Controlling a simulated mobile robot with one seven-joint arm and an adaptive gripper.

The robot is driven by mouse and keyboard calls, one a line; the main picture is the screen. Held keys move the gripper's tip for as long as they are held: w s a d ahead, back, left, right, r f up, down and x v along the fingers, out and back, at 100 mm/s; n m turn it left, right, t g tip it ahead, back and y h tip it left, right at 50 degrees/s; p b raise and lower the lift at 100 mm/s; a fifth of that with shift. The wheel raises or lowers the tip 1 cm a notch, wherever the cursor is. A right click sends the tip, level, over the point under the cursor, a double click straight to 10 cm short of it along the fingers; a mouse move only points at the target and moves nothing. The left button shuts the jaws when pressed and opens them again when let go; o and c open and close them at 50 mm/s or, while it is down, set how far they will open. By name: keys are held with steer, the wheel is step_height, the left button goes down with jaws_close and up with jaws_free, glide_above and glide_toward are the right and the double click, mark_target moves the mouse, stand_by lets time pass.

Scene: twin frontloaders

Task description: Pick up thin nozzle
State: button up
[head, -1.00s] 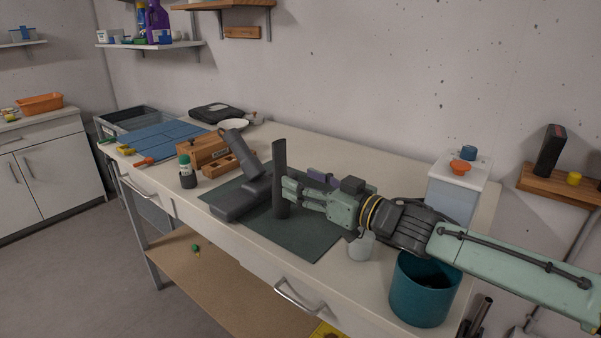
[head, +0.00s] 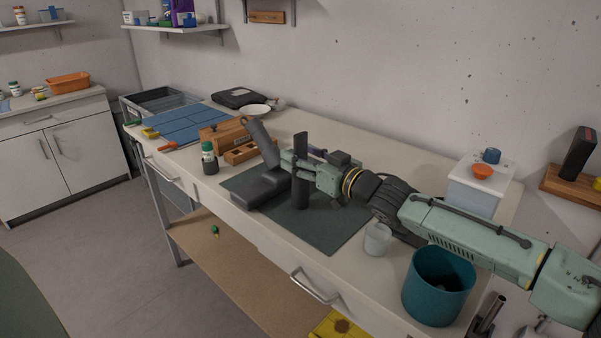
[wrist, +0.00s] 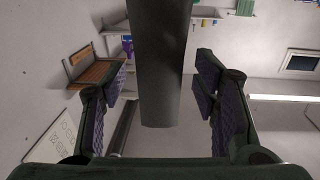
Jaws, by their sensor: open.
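The thin nozzle (head: 300,185), a dark grey narrow piece, stands upright on the dark green mat (head: 330,232). In the wrist view the nozzle (wrist: 160,75) shows between my fingers, with gaps on both sides. My gripper (head: 291,164) is open and reaches in level from the right, its fingertips around the upper half of the nozzle. In the wrist view my gripper (wrist: 161,85) has its pads spread apart. A dark grey wide piece with a tilted tube (head: 264,145) lies on the mat just left of the nozzle.
A wooden block (head: 224,136) and dark bottle (head: 209,160) stand left of the mat. A whitish cup (head: 377,240) and teal bin (head: 438,290) stand near the front right. A white box (head: 472,198) stands at the back right. The mat's front part is clear.

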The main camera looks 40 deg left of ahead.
steer(key=shift+w+a, duration=0.1)
steer(key=shift+a, duration=0.2)
steer(key=shift+c, duration=0.2)
jaws_close()
stand_by(0.3)
